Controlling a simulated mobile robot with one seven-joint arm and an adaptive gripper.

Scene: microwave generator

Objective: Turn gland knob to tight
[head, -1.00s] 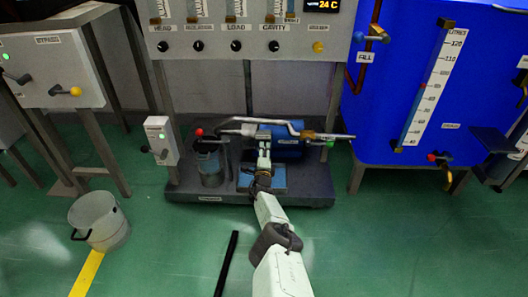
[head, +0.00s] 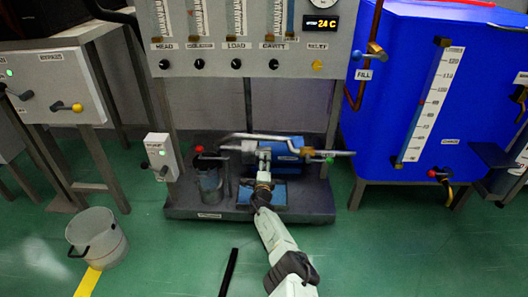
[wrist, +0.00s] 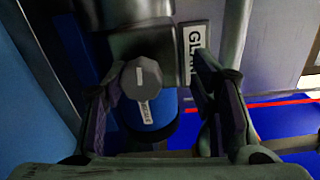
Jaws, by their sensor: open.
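The gland knob (wrist: 141,78) is a dark grey round knob with a white line on its face, in the wrist view. A label reading "GLAN…" (wrist: 192,52) is beside it, partly hidden by a finger. My gripper (wrist: 162,115) is open, with one finger on each side of the knob. The left finger is close to the knob's edge and the right one stands farther off; I cannot tell whether either touches. In the head view my gripper (head: 264,160) is at the blue pump (head: 284,150), and the knob is too small to make out.
The pump sits on a dark base plate (head: 315,205). A pipe (head: 270,137) runs over the top of the pump. A switch box (head: 163,157) stands to the left, and a blue tank (head: 400,100) to the right. A bucket (head: 97,238) is on the open green floor.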

